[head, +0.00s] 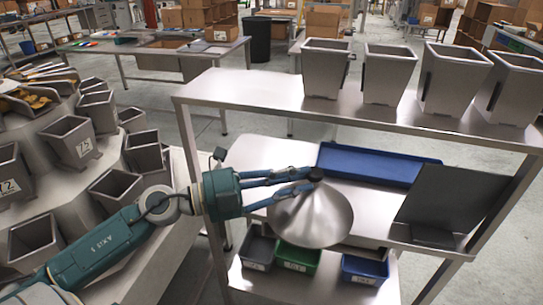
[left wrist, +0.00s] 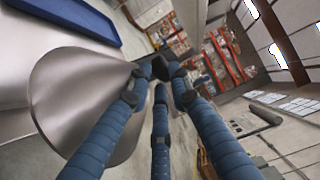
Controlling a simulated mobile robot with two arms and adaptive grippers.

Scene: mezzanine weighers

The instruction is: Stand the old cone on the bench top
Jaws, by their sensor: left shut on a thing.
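The cone (head: 310,217) is a wide, brushed-steel cone with a dark knob at its tip. In the head view it hangs point up, slightly tilted, by the front edge of the bench top (head: 258,157). My left gripper (head: 308,179) has its blue fingers shut on the knob. The left wrist view also shows the cone (left wrist: 75,100) beside the fingers (left wrist: 162,70), with its wide end toward the left. The cone hides part of the bench edge, and I cannot tell whether its rim touches the bench. My right gripper is not in view.
A blue tray (head: 375,166) lies at the back of the bench top, and a grey tilted plate (head: 450,205) stands at its right. Steel hoppers (head: 391,76) stand on the upper shelf (head: 255,95). Small bins (head: 297,258) sit below. Bench top left of the tray is clear.

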